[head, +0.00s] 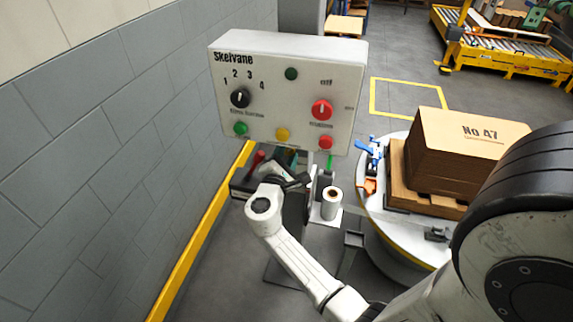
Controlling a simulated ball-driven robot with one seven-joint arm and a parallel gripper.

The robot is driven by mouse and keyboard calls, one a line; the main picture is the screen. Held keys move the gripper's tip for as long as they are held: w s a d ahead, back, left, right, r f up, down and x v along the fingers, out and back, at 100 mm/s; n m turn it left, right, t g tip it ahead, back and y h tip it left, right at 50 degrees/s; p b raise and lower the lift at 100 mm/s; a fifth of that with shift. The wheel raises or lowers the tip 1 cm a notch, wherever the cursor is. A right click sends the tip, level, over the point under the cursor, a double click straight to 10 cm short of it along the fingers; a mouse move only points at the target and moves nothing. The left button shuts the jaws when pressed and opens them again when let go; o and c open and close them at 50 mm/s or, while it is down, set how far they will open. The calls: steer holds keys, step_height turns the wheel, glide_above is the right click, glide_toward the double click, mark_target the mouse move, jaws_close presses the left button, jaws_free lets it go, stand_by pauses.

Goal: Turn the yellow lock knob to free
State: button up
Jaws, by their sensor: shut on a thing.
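The white control panel (345,85) stands at the upper middle, facing me. A round yellow piece (283,134) sits low on its face between a green and a red button; I cannot tell if it is the lock knob. No other yellow knob can be made out. My gripper (285,178) is below the panel's lower edge, at the dark mechanism under it. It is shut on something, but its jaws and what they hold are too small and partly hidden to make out.
A black dial (240,98) and a red knob (322,109) are on the panel. A white roll (331,203) stands right of my gripper. A round turntable (377,202) bears a pallet with a brown box (462,150). A grey block wall (110,150) closes the left.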

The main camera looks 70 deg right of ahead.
steer(key=m+b, duration=0.4)
steer(key=b, duration=0.1)
steer(key=m+b, duration=0.2)
steer(key=b, duration=0.1)
steer(key=shift+f+m, duration=0.3)
steer(key=shift+f, duration=0.1)
steer(key=m+b, duration=0.3)
steer(key=b, duration=0.1)
steer(key=shift+r+m, duration=0.15)
steer(key=shift+m, duration=0.25)
steer(key=shift+r, duration=0.1)
steer(key=o, duration=1.1)
steer(key=shift+c, duration=0.2)
steer(key=a, duration=1)
steer(key=shift+s+a+b, duration=0.35)
steer(key=shift+s+a, duration=0.05)
steer(key=shift+s, duration=0.05)
